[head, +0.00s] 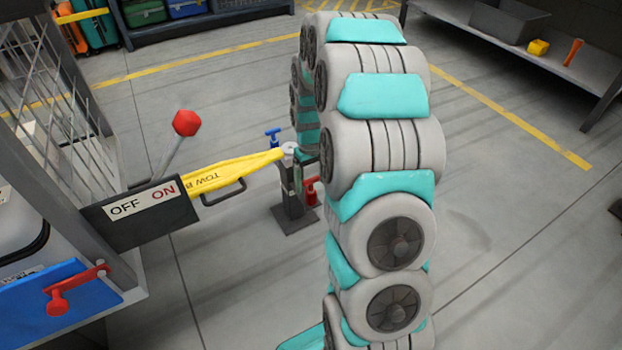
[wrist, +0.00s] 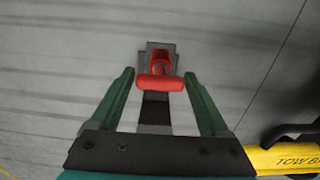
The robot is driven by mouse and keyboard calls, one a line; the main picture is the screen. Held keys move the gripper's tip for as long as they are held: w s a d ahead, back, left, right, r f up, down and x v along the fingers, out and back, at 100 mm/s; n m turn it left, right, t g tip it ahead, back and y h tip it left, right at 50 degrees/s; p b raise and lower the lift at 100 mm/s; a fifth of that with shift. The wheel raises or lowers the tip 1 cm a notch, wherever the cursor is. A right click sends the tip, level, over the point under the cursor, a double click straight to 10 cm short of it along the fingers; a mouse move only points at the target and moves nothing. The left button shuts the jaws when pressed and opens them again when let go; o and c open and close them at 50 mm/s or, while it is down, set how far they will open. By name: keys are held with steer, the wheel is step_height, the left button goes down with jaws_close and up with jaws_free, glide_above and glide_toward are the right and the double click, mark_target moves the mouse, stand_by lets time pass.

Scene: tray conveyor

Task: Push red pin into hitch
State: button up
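The red pin (head: 312,192) shows in the head view at the right side of the dark hitch post (head: 294,208), partly behind my arm. In the wrist view the red pin (wrist: 160,82) has its crosswise handle between the fingers of my gripper (wrist: 158,75), with a gap on each side. My gripper is open and empty. A dark block (wrist: 152,47) and post show around and below the pin. In the head view my arm hides most of my gripper. The yellow tow bar (head: 235,172) reaches the top of the post. How deep the pin sits cannot be told.
A blue pin (head: 272,137) stands behind the post. A shelf (head: 450,18) is at back right. The right floor is clear.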

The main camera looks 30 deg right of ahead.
steer(key=c, duration=1)
steer(key=shift+r, duration=0.1)
steer(key=shift+r, duration=0.2)
steer(key=shift+r, duration=0.35)
steer(key=shift+r+p, duration=0.95)
steer(key=shift+r, duration=1.4)
steer(key=shift+r+p, duration=0.65)
steer(key=shift+r, duration=1.25)
